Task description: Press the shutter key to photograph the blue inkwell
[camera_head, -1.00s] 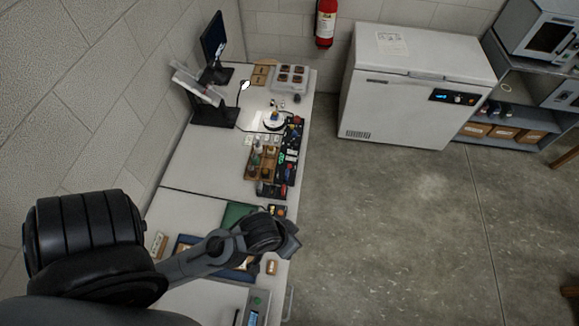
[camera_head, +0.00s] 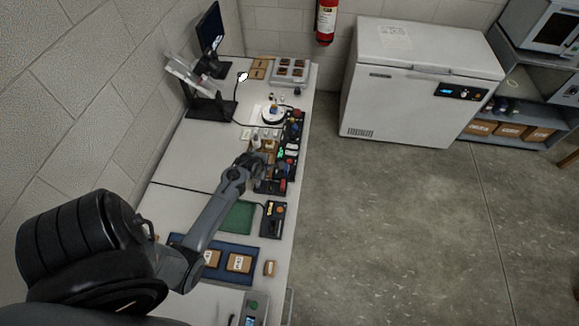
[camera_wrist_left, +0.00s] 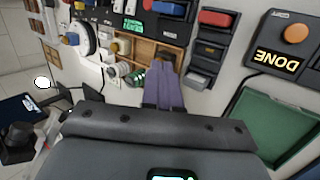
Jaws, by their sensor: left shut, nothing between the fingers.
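A small blue object, apparently the blue inkwell (camera_head: 274,111), stands on a round white turntable (camera_head: 267,121) at the far part of the bench. It also shows in the left wrist view (camera_wrist_left: 72,39). A dark control strip (camera_wrist_left: 137,25) with a green display runs along the bench edge, with red (camera_wrist_left: 215,18) and blue (camera_wrist_left: 169,9) keys. I cannot tell which key is the shutter. My left gripper (camera_wrist_left: 162,72) is shut and empty, above the near end of the wooden rack, apart from the keys. My right gripper is not in view.
A wooden compartment tray (camera_wrist_left: 141,49) holds small bottles beside the strip. A black DONE box (camera_head: 273,219) with an orange button and a green tray (camera_head: 237,216) lie nearer. A lamp (camera_head: 242,77) and a monitor (camera_head: 210,27) stand at the back.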

